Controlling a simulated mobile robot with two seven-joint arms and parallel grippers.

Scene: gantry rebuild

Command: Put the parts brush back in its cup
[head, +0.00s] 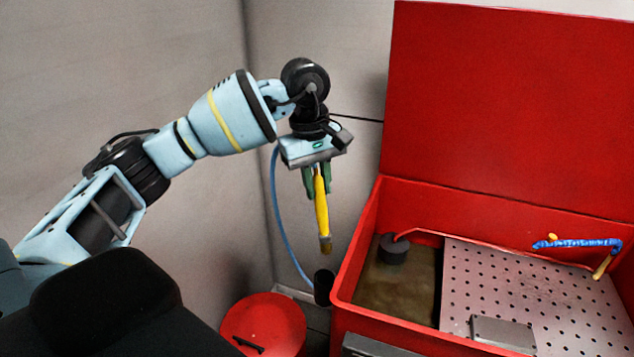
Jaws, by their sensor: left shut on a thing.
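The parts brush (322,215) has a yellow handle and hangs nearly upright, its brown-grey bristle end pointing down. My left gripper (318,190) is shut on the upper part of the handle. A small black cup (323,287) is at the left outer side of the red parts washer. In the picture the brush's lower end is above the cup, with a gap between them. The inside of the cup is too dark to make out. My right gripper is not in view.
The red washer tub (352,255) has its lid (510,100) raised, dark liquid, a perforated shelf (500,285) and a blue-and-yellow spout (580,243). A red round-lidded can (264,325) stands left of it. A thin blue hose (283,235) runs down behind the brush.

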